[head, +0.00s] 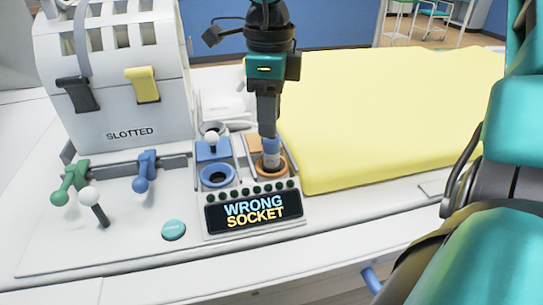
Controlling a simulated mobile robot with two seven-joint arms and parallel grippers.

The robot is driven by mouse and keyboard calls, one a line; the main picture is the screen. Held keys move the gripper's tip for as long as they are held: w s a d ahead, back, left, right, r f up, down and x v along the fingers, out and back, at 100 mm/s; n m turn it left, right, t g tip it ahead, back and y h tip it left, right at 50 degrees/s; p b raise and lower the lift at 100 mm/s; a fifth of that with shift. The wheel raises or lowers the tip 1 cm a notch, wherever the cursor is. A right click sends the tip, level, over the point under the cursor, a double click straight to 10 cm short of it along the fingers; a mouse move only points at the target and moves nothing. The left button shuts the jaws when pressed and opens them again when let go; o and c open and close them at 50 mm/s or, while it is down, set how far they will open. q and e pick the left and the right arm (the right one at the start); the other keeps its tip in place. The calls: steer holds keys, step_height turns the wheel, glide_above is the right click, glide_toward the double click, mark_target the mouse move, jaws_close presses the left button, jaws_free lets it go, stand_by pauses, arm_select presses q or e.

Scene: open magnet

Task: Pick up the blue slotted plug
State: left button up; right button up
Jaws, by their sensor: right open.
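A blue plug (271,150) with a pale band stands in the orange-ringed socket (272,169) of the white panel. My right gripper (268,128) comes down from above, its fingers at the plug's top. The gripper is open, and the fingers hide the plug's upper end, so I cannot tell whether they touch it. The blue-ringed socket (217,176) to the left is empty. The panel's display (254,212) reads "WRONG SOCKET". My left gripper is not in view.
A white housing marked "SLOTTED" (130,134) stands at the left. Below it a rail holds a green handle (70,182) and a blue handle (145,170). A white-knobbed lever (90,197) and a teal button (174,230) are in front. A yellow pad (400,110) lies right.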

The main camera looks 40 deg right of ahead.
mark_target(269, 144)
steer(key=shift+f, duration=3.15)
steer(key=shift+c, duration=0.2)
jaws_close()
